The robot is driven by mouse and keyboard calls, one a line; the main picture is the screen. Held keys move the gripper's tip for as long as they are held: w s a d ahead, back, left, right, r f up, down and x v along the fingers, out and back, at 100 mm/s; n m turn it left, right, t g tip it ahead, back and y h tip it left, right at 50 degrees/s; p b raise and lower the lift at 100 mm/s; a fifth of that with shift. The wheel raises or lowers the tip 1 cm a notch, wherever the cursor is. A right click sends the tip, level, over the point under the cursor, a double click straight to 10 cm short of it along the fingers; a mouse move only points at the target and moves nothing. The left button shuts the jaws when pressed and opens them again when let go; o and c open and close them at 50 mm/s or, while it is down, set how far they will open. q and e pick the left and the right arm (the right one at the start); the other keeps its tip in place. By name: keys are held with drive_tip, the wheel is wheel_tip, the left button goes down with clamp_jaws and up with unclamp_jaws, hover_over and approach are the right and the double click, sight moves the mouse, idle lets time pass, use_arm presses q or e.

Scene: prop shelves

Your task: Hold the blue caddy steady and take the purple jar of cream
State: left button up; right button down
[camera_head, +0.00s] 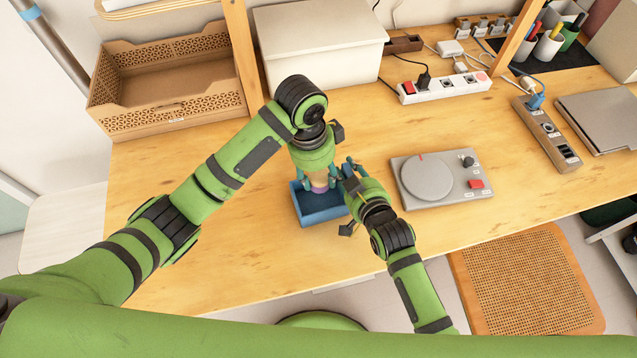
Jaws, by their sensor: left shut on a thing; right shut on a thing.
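The blue caddy (322,216) stands on the wooden table near its front edge. I cannot tell whether the jar rests on the caddy's floor or is raised. My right gripper (346,184) is at the caddy's right side, shut on its right wall; the grip itself is partly hidden by the gripper. The caddy looks upright.
A grey device with a round plate (428,178) lies right of the caddy. Behind are a white box (318,50), a brown crate (165,80) and a power strip (445,86). A wooden post (240,50) rises behind my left arm. The table left of the caddy is clear.

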sight(321, 176)
use_arm(q)
drive_tip(key=shift+r, duration=0.7)
drive_tip(key=shift+r, duration=0.95)
use_arm(e)
drive_tip(key=c, duration=0.9)
unclamp_jaws()
drive_tip(key=v, duration=1.2)
use_arm(q)
drive_tip(key=shift+s+f, duration=0.1)
use_arm(e)
drive_tip(key=shift+d, duration=0.1)
